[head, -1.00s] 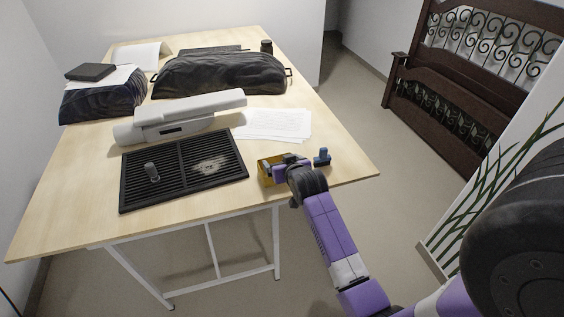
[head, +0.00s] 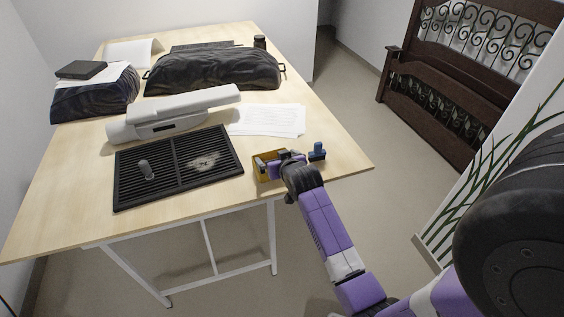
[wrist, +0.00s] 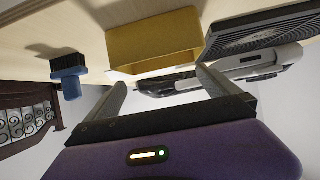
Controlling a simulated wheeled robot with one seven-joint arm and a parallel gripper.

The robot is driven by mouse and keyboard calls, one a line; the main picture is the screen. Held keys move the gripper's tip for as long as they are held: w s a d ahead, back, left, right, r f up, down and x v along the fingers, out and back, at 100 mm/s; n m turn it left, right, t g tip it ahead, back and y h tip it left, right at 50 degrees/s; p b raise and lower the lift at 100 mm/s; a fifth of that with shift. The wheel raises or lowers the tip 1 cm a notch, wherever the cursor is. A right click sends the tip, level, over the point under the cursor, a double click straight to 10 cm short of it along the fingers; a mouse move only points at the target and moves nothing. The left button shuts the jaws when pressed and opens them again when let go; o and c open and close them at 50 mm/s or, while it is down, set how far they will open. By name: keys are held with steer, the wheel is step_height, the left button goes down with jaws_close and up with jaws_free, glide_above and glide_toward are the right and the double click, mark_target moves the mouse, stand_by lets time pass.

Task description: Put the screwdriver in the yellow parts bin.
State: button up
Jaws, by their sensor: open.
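The yellow parts bin (head: 262,172) stands near the front right edge of the table. In the wrist view the bin (wrist: 155,45) is just beyond my fingertips. My gripper (head: 287,160) is at the bin's right side in the head view, partly covering it. The wrist view shows my gripper (wrist: 162,84) with its two fingers apart and nothing between them. I cannot make out a screwdriver in any view. The bin's inside is mostly hidden.
A blue brush (head: 317,152) with dark bristles stands right of the bin, close to my gripper. White papers (head: 268,120) and a white device (head: 175,113) are behind.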

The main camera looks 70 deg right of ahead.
steer(key=b+v, duration=0.1)
steer(key=v, duration=1.1)
steer(key=s+a+f+n+t+y, duration=0.1)
steer(key=s+a+n+t+y, duration=0.15)
steer(key=a, duration=0.75)
steer(key=s+a+f+n+t+y, duration=0.1)
steer(key=a+n+t, duration=0.15)
steer(key=a, duration=0.75)
steer(key=s+a+r+n+t+y, duration=0.1)
steer(key=s+a+r+n+y, duration=0.1)
steer(key=s+a, duration=0.4)
steer(key=s+a+r+n+y, duration=0.2)
steer(key=s+a+r, duration=0.3)
steer(key=a, duration=0.3)
steer(key=shift+s+a+r+n+t+y, duration=0.3)
steer(key=shift+s+a+n+t+y, duration=0.1)
steer(key=shift+s+y, duration=0.35)
